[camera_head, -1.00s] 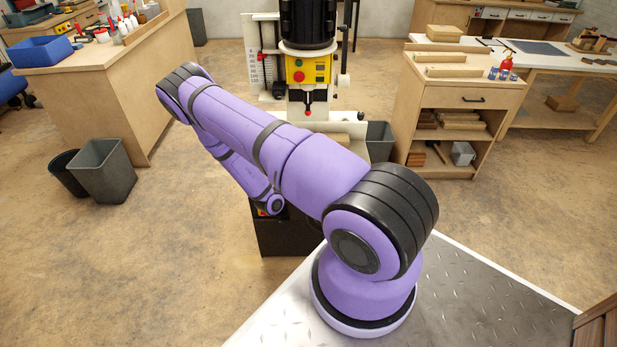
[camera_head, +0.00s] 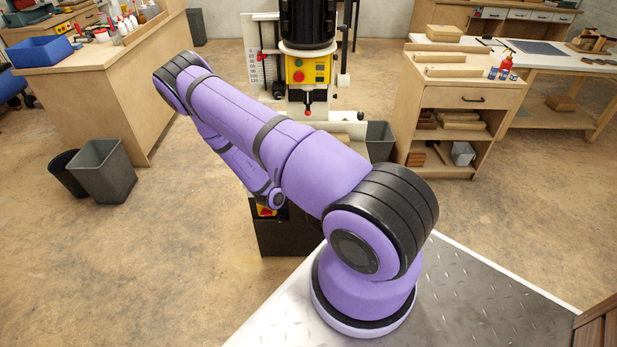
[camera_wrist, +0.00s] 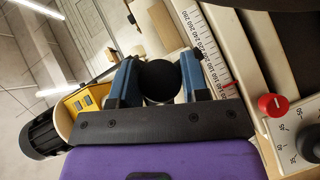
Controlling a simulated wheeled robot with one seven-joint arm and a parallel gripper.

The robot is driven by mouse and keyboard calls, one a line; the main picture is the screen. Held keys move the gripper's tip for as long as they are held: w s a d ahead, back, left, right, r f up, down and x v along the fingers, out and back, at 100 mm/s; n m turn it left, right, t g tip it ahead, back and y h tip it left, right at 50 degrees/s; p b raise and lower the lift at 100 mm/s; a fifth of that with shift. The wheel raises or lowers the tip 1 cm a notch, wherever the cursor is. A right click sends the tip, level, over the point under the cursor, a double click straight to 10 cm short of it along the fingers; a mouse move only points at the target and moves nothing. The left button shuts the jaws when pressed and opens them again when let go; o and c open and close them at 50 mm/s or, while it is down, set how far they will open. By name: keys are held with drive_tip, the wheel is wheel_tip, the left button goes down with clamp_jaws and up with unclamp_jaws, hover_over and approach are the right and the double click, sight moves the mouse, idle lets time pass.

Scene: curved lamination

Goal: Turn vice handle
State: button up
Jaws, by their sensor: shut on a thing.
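In the wrist view, my gripper (camera_wrist: 159,62) has its two blue-grey fingers closed on a round black knob (camera_wrist: 160,84), one finger on each side. The knob looks like the end of the vice handle. The rest of the handle and the vice itself are hidden or cannot be made out. In the head view, my purple arm reaches left and then down in front of the machine, and it hides my gripper and the handle.
The machine (camera_head: 308,72) has a yellow control box. The wrist view shows a numbered scale (camera_wrist: 213,62) and a red knob (camera_wrist: 270,105) at right. A workbench (camera_head: 120,75) and grey bins (camera_head: 104,170) stand left; a wooden cabinet (camera_head: 470,98) stands right.

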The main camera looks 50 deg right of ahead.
drive_tip(key=m+t+y, duration=0.1)
drive_tip(key=m+y, duration=0.1)
drive_tip(key=y, duration=0.1)
drive_tip(key=shift+s+m+t+y, duration=0.15)
drive_tip(key=shift+m+t+y, duration=0.95)
drive_tip(key=shift+y, duration=0.1)
drive_tip(key=m+t+y, duration=0.2)
drive_tip(key=shift+a+y, duration=0.1)
drive_tip(key=shift+y, duration=0.2)
drive_tip(key=shift+m+t+y, duration=0.6)
drive_tip(key=shift+t+y, duration=0.2)
drive_tip(key=shift+t, duration=0.3)
drive_tip(key=shift+a, duration=0.1)
drive_tip(key=o, duration=0.9)
